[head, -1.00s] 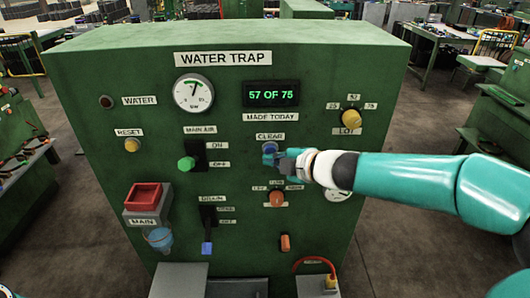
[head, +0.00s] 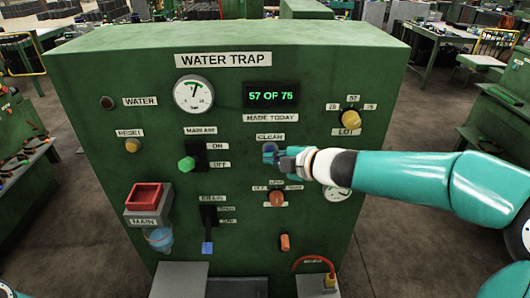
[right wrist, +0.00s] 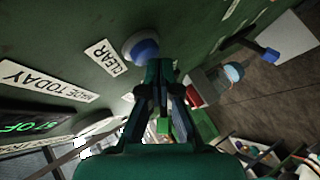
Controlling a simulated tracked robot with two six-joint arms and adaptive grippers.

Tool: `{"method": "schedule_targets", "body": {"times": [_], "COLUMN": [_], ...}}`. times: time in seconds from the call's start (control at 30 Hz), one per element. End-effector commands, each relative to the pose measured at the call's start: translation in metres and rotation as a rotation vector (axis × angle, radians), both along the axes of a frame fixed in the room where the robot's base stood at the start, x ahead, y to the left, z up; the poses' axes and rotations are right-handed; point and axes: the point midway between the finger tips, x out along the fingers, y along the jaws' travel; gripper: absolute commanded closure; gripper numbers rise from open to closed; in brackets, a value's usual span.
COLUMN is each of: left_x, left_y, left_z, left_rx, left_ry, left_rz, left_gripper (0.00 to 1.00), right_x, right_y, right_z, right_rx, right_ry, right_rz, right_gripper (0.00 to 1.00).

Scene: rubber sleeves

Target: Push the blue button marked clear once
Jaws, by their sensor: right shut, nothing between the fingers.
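The blue clear button (head: 269,146) sits on the green panel under the CLEAR label (head: 270,137). In the right wrist view the blue button (right wrist: 143,50) is round, with a pale collar, and stands just beyond my fingertips. My right gripper (head: 275,157) is shut and empty, reaching in from the right, its tips at the button's lower right edge in the head view. In the right wrist view the closed fingers (right wrist: 159,68) point at the button's lower edge. I cannot tell whether they touch it. My left gripper is not in view.
The display (head: 271,95) above reads 57 OF 75. A yellow lot knob (head: 351,119) is at upper right, an orange knob (head: 277,198) just below my gripper.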

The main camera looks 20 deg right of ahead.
Motion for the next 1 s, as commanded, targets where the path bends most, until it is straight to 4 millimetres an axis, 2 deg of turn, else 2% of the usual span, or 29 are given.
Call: {"method": "schedule_targets", "body": {"times": [0.67,1.0], "left_x": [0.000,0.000], "left_y": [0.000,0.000], "left_z": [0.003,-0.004], "left_rx": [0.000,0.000], "left_ry": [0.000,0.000], "left_rz": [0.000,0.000], "left_gripper": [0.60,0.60], "right_x": [0.004,-0.008], "right_y": [-0.002,0.002], "right_z": [0.000,-0.001], "right_rx": [0.001,0.001], "right_ry": [0.000,-0.001], "right_rz": [-0.002,-0.001], "right_gripper": [1.00,1.00]}}
